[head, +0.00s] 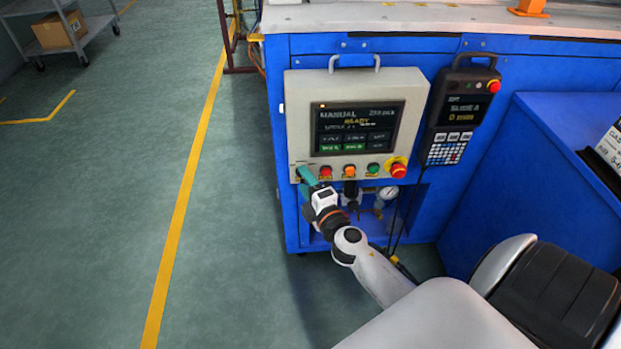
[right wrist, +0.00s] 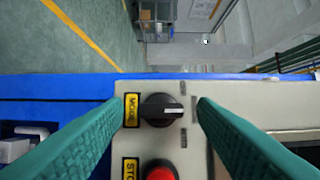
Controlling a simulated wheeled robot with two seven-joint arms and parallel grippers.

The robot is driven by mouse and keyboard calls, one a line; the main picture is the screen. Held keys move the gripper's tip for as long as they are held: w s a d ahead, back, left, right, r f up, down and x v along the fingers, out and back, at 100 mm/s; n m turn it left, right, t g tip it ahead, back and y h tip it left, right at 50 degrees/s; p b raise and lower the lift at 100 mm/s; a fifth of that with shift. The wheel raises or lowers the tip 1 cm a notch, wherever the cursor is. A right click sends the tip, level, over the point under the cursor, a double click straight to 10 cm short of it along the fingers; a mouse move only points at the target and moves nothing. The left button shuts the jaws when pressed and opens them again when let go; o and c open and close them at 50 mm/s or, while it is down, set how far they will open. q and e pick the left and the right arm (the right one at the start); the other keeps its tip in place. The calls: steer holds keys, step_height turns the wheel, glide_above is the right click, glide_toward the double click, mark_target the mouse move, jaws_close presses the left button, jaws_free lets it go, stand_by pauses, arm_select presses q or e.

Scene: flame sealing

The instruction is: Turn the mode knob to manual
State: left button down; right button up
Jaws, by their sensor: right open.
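The black mode knob (right wrist: 160,110) shows in the right wrist view on the beige control panel (right wrist: 190,160), beside a yellow MODE label (right wrist: 131,110). Its white pointer line points to the right in that view. My right gripper (right wrist: 161,104) is open, with one teal finger on each side of the knob and a visible gap to both. In the head view my right gripper (head: 308,178) is at the panel's lower left corner and hides the knob. The screen (head: 357,128) reads MANUAL and READY. My left gripper is not in view.
A red STOP button (right wrist: 161,171) sits close to the knob. Along the panel's lower edge are an orange button (head: 349,171), a green button (head: 373,169) and a red emergency stop (head: 398,170). A handheld pendant (head: 463,112) hangs to the right.

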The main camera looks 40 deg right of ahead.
steer(key=shift+s+a+f, duration=0.1)
steer(key=shift+s+f, duration=0.05)
steer(key=shift+s, duration=0.3)
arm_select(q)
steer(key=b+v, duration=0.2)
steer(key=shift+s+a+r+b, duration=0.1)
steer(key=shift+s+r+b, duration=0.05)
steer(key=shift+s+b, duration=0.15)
arm_select(e)
steer(key=s+a, duration=0.1)
steer(key=s, duration=1)
steer(key=shift+a, duration=0.35)
